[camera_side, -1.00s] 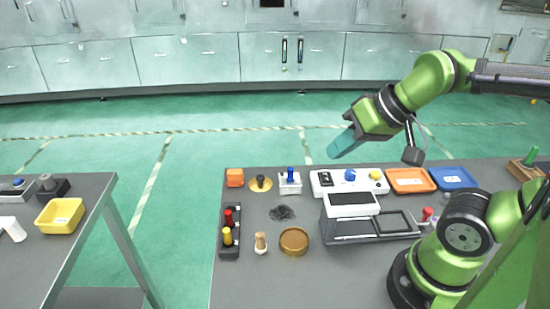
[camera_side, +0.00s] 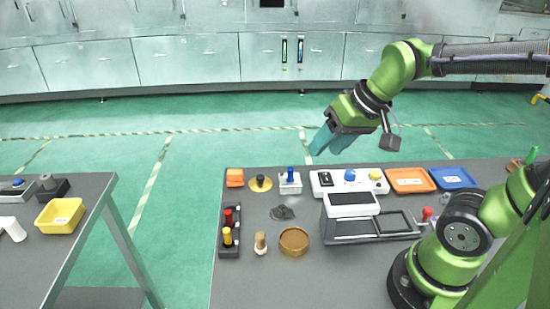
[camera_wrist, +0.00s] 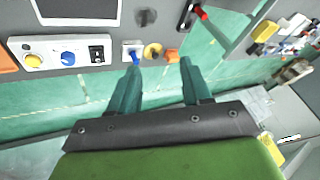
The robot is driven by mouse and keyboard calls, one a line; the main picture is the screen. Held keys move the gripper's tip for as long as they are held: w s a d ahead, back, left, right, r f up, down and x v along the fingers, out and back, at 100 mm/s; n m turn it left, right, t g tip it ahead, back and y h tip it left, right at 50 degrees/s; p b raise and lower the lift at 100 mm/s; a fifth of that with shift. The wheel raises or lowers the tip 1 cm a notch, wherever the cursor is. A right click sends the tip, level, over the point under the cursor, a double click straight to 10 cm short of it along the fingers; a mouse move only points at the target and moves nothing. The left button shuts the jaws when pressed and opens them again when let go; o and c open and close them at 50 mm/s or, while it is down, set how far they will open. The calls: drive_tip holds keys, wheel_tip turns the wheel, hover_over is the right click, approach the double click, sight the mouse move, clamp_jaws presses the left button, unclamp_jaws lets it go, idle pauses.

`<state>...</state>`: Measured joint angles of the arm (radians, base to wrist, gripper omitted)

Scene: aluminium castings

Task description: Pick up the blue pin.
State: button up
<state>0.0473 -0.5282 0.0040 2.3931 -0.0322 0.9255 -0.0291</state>
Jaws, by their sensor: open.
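The blue pin (camera_side: 290,174) stands upright in a small white block (camera_side: 291,187) near the back edge of the table in the side view. The pin also shows in the wrist view (camera_wrist: 134,57), just beyond the left fingertip. My gripper (camera_side: 330,143) is above and behind the table's back edge, to the right of the pin and higher than it. Its two teal fingers are apart and empty. In the wrist view my gripper (camera_wrist: 158,63) has a clear gap between the fingers, with the pin at the left side of that gap.
An orange block (camera_side: 235,178) and a brass disc with a knob (camera_side: 261,184) sit left of the white block. A control box (camera_side: 333,190) with blue and yellow knobs stands close on its right. A black rack (camera_side: 229,251) holds red and yellow pins.

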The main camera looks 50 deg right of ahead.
drive_tip(key=w+d+f+n+g+h, duration=0.1)
drive_tip(key=w+d+f+n+g, duration=0.1)
drive_tip(key=w+d+n, duration=0.3)
drive_tip(key=w+d+f+n+g, duration=0.1)
drive_tip(key=w+d+n+g, duration=0.15)
drive_tip(key=w, duration=0.55)
drive_tip(key=n+g, duration=0.1)
drive_tip(key=n, duration=0.8)
hover_over(291, 168)
drive_tip(key=shift+h, duration=0.3)
wheel_tip(291, 168, down, 11)
drive_tip(key=shift+d, duration=0.1)
drive_tip(key=shift+a+f, duration=0.2)
drive_tip(key=shift+f, duration=2.4)
clamp_jaws()
